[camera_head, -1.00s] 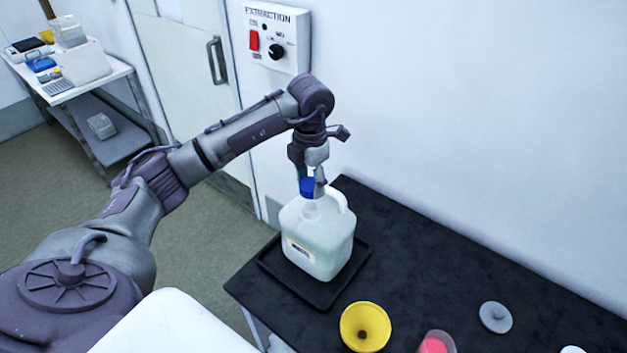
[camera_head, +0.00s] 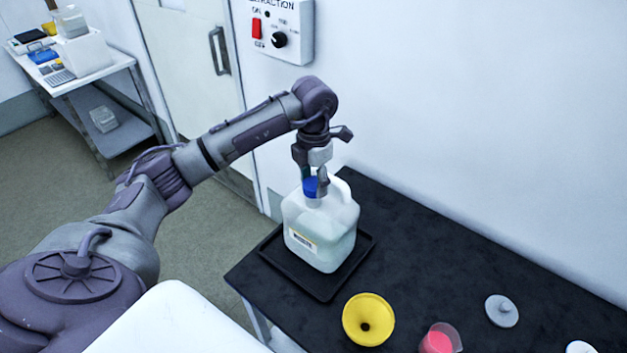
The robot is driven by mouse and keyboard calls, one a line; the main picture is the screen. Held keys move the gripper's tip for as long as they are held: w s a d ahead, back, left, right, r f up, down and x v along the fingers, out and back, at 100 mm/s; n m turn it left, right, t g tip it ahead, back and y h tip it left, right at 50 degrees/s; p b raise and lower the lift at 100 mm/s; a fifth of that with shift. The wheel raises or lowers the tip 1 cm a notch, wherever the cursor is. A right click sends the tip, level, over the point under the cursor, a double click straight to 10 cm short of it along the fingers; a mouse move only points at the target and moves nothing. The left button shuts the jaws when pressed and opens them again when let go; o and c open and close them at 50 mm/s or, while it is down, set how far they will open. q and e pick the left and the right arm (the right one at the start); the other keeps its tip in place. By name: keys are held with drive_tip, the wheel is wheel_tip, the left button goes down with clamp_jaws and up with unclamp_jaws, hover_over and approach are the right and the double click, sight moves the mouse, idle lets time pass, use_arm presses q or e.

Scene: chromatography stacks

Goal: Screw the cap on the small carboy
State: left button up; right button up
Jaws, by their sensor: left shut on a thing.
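The small carboy (camera_head: 322,228) is a translucent white jug with a handle and a label, holding pale liquid. It stands upright in a black tray (camera_head: 272,252) on the black bench. My left gripper (camera_head: 316,188) points down over the carboy's neck, shut on the blue cap (camera_head: 311,187). The cap is at the top of the neck and appears to touch it; I cannot tell whether it is threaded on. The gripper fingers hide part of the cap. My right gripper is not in view.
On the black bench (camera_head: 430,262), a yellow funnel (camera_head: 357,312), a beaker of pink liquid (camera_head: 438,340) and a grey lid (camera_head: 502,311) lie in front and to the right. The wall with the extraction switch panel (camera_head: 283,30) stands behind. Bench behind the funnel is clear.

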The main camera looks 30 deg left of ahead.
use_arm(q)
drive_tip(key=shift+s, duration=0.1)
idle(0.6)
drive_tip(key=shift+f, duration=0.25)
drive_tip(key=shift+f+b, duration=0.85)
drive_tip(key=shift+b, duration=0.05)
drive_tip(key=shift+f, duration=0.1)
drive_tip(key=shift+f+b, duration=0.5)
drive_tip(key=shift+b, duration=0.05)
drive_tip(key=o, duration=1)
